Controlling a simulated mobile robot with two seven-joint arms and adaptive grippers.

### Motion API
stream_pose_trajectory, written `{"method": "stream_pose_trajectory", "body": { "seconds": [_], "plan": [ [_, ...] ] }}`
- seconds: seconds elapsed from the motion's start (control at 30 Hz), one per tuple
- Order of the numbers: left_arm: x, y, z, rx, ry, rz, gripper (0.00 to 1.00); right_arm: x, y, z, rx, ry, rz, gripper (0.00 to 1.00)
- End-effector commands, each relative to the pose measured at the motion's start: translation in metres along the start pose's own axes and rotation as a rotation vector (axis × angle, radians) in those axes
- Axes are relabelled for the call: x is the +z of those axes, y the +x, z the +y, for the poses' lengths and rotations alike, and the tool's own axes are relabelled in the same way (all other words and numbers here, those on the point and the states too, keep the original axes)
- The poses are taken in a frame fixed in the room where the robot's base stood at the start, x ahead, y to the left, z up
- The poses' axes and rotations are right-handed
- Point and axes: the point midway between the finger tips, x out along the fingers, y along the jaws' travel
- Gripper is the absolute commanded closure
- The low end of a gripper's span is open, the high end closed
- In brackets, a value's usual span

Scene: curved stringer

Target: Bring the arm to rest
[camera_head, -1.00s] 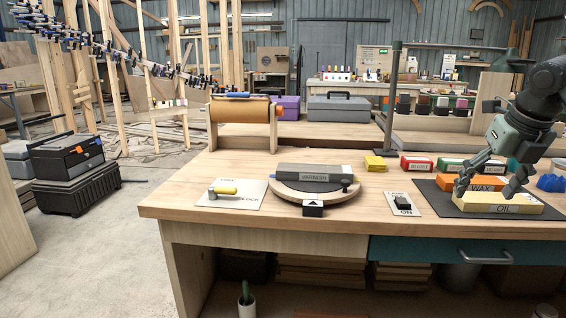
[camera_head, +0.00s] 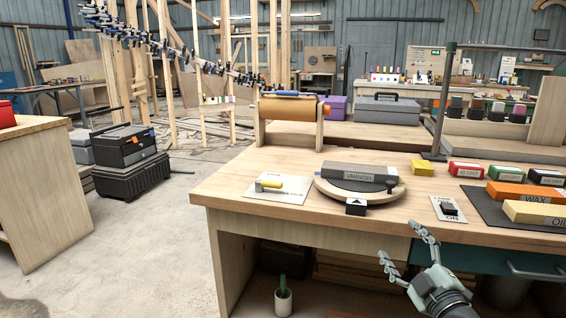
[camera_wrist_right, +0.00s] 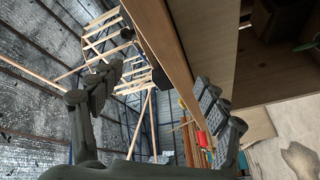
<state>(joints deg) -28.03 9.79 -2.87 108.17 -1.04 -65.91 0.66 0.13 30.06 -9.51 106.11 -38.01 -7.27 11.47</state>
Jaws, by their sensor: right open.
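My right gripper (camera_head: 408,246) is in front of the workbench in the head view, low at the front edge, with its fingers spread and nothing between them. In the right wrist view its two fingers (camera_wrist_right: 152,100) stand apart, with the bench edge (camera_wrist_right: 165,35) beyond them. The workbench (camera_head: 235,185) carries a grey varnish block (camera_head: 350,171) on a round turntable (camera_head: 335,193). An orange WAX block (camera_head: 505,193) and a yellow OIL block (camera_head: 530,211) lie on a dark mat (camera_head: 485,207) at the right. My left gripper does not show.
A yellow-handled tool on a white card (camera_head: 290,189) lies at the bench's left, and an ON switch (camera_head: 448,208) near its front. A brown roll (camera_head: 290,109) and a dark post (camera_head: 443,105) stand behind. Open floor (camera_head: 140,240) lies left.

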Motion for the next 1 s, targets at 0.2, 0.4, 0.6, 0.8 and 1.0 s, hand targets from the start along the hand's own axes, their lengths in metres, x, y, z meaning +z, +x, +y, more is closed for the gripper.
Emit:
{"method": "stream_pose_trajectory", "body": {
  "seconds": [0.2,0.4,0.6,0.8,1.0],
  "plan": [
    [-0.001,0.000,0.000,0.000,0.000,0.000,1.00,0.111,-0.085,-0.100,-0.098,0.292,-0.502,0.24],
    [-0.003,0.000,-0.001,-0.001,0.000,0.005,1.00,0.161,-0.193,-0.196,-0.259,0.481,-0.894,0.24],
    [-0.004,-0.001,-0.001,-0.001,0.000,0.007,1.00,0.164,-0.302,-0.272,-0.441,0.621,-1.201,0.24],
    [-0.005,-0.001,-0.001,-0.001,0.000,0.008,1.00,0.154,-0.355,-0.302,-0.544,0.681,-1.338,0.24],
    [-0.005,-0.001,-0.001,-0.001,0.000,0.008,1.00,0.154,-0.355,-0.302,-0.544,0.681,-1.338,0.24]
  ]
}}
